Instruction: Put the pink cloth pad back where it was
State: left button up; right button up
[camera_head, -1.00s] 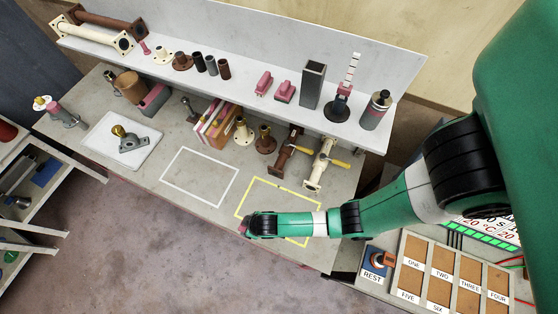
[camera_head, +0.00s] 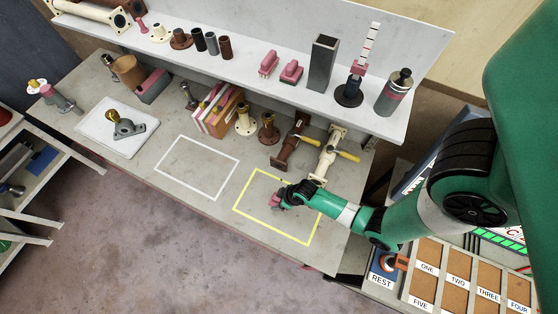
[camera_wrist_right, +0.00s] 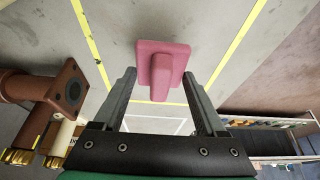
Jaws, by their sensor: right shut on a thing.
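The pink cloth pad (camera_head: 274,201), a flat block with a raised grip, is at my right gripper (camera_head: 282,194), over the yellow outlined area (camera_head: 237,208) of the bench. In the right wrist view the pad (camera_wrist_right: 165,60) sits at the fingertips of my right gripper (camera_wrist_right: 160,80), which is shut on it. I cannot tell whether the pad touches the bench. Two similar pink pads, one (camera_head: 268,63) beside the other (camera_head: 291,73), stand on the upper shelf. My left gripper is not in view.
Brown (camera_head: 291,142) and cream (camera_head: 330,152) pipe fittings with yellow handles stand behind the yellow outline. A grey square tube (camera_head: 320,62) is on the shelf (camera_head: 225,75). The white outlined area (camera_head: 158,168) is empty. A labelled tray (camera_head: 465,268) is at lower right.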

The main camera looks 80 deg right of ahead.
jog(key=shift+f+b, duration=0.4)
jog(key=shift+f, duration=1.05)
jog(key=shift+f, duration=0.2)
jog(key=o, duration=1.4)
jog(key=shift+r, duration=0.1)
